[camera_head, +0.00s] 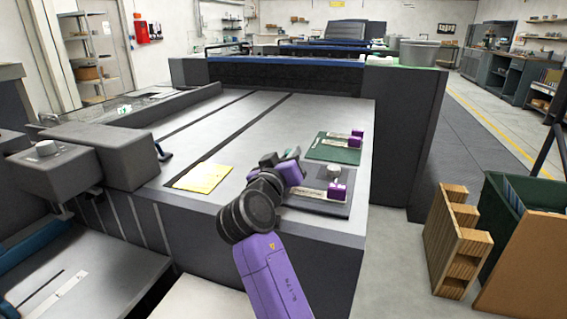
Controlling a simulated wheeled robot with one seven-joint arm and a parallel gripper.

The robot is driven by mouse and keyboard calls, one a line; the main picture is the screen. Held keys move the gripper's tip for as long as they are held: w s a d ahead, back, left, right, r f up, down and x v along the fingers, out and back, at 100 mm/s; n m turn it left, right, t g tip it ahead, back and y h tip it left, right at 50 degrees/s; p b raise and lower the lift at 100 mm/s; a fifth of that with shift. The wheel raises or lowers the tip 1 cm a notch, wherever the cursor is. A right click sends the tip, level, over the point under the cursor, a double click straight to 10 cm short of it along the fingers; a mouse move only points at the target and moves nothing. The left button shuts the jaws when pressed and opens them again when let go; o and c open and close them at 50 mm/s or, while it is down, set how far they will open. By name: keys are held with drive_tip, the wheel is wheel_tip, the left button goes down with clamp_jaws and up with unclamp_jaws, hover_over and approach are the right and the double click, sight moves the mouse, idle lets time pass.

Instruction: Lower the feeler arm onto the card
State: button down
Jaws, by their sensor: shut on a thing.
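My purple arm reaches in from the bottom, and my gripper (292,168) is low over the left back edge of a dark plate (326,208) near the front right of the grey machine bed. The dark plate carries a purple block (337,191), a pale round knob (334,170) and a pale flat strip (309,192) that may be the card. My gripper is shut on what seems to be the feeler arm, mostly hidden by my wrist. I cannot tell the gap between feeler arm and card.
A green plate (325,153) with two purple-ended pieces lies behind the dark plate. A yellow sheet (203,178) lies on the bed to the left. A grey box with a knob (46,148) stands at far left. A wooden rack (452,240) stands right of the machine.

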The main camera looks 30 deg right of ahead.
drive_tip(key=shift+s+d+f+m+b, duration=0.15)
drive_tip(key=shift+s+f+m+b, duration=0.15)
drive_tip(key=shift+f+m, duration=0.25)
drive_tip(key=shift+s+d+f+b, duration=0.1)
drive_tip(key=shift+d+f+b, duration=0.1)
drive_tip(key=shift+b, duration=0.1)
drive_tip(key=shift+s+d, duration=0.1)
drive_tip(key=c, duration=1.4)
unclamp_jaws()
drive_tip(key=shift+c, duration=0.2)
drive_tip(key=shift+r, duration=0.1)
drive_tip(key=shift+s+a, duration=0.3)
drive_tip(key=shift+a, duration=0.1)
drive_tip(key=p+v, duration=0.1)
drive_tip(key=v, duration=0.6)
